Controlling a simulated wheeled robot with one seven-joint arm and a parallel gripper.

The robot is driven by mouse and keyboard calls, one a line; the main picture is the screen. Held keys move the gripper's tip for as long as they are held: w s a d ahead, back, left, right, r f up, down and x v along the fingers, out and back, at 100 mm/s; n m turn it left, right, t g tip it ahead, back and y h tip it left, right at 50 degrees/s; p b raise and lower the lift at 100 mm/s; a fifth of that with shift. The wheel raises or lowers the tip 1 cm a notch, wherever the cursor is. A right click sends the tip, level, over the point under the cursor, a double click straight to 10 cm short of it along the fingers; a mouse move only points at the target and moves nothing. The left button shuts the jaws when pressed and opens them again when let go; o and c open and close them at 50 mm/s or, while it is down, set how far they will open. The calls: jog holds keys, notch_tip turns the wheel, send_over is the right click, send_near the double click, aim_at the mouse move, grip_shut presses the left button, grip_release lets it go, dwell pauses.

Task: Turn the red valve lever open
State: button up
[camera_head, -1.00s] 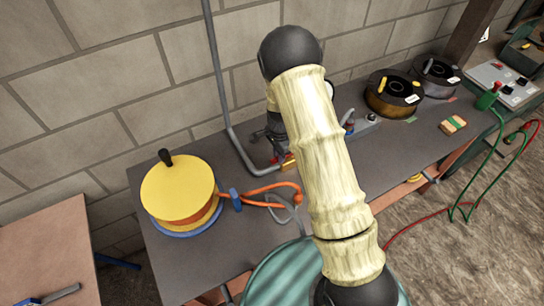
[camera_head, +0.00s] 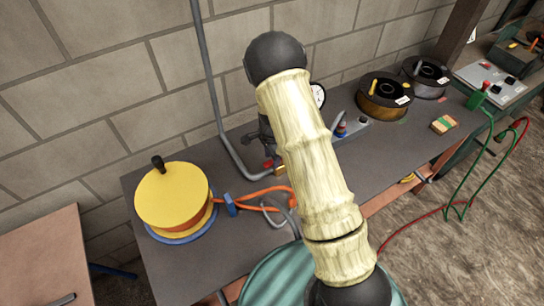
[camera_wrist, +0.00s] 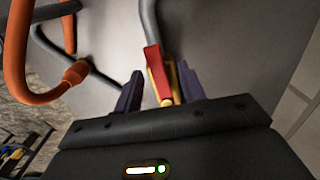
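The red valve lever (camera_wrist: 154,60) shows in the wrist view, beside a yellow brass valve (camera_wrist: 172,80) at the end of a grey pipe (camera_wrist: 149,18). My gripper (camera_wrist: 158,90) is open, with one dark finger on each side of the lever and valve in the picture. The right finger is close to the brass. I cannot tell whether either finger touches. In the head view, the red lever (camera_head: 268,164) and brass valve (camera_head: 280,170) show small at the left edge of my arm. My gripper is hidden there behind the arm.
An orange hose (camera_head: 263,193) runs to a yellow drum (camera_head: 173,196) on the dark bench (camera_head: 240,250). A pressure gauge (camera_head: 318,95) stands behind my arm. A block wall is behind.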

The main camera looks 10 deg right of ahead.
notch_tip(320, 180, up, 17)
jog(key=b, duration=0.1)
jog(key=shift+r+b, duration=0.2)
jog(key=shift+b, duration=0.1)
dwell(0.4)
dwell(0.3)
jog(key=s+d+r+n+t, duration=0.1)
jog(key=s+d+n, duration=0.1)
jog(key=s+n, duration=0.5)
jog(key=s+d+r+n+t, duration=0.1)
jog(key=s+d+n, duration=0.2)
jog(key=s+n, duration=0.4)
jog(key=s, duration=0.5)
jog(key=shift+s+t, duration=0.2)
jog(key=shift+t, duration=0.1)
jog(key=shift+d+r, duration=0.1)
